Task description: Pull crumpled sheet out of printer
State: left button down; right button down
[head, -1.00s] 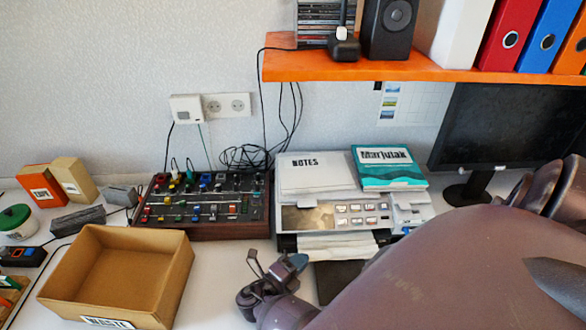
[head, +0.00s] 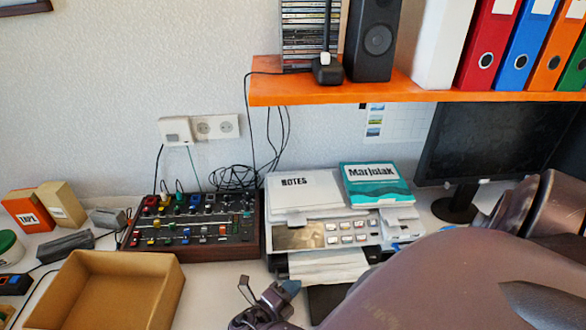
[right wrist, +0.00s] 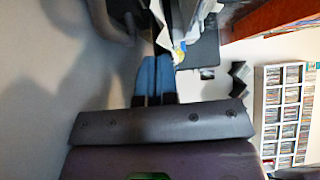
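The printer (head: 375,245) stands on the desk under the shelf. A crumpled white sheet (head: 328,266) sticks out of its front slot. My right gripper (head: 290,287) is in front of the printer, left of and below the sheet. In the head view it looks apart from the sheet. In the right wrist view its blue fingers (right wrist: 155,77) lie close together with only a thin dark line between them, and nothing shows held. White and yellowish paper (right wrist: 166,42) shows just beyond the fingertips. My left gripper is out of view.
An open cardboard box (head: 72,282) stands at the lower left. A mixer (head: 190,228) sits left of the printer, and a monitor (head: 480,150) stands at the right. A notes pad (head: 303,190) and a teal book (head: 375,184) lie on the printer. An orange shelf (head: 400,91) hangs above.

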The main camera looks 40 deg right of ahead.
jog(key=shift+s+a+r+p, duration=0.1)
jog(key=shift+s+a+p, duration=0.3)
jog(key=shift+s, duration=0.1)
jog(key=shift+s+a+p, duration=0.6)
jog(key=shift+s+a, duration=0.05)
jog(key=shift+s, duration=0.15)
jog(key=shift+s+a+p, duration=0.85)
jog(key=shift+s+a, duration=0.15)
jog(key=shift+s, duration=0.15)
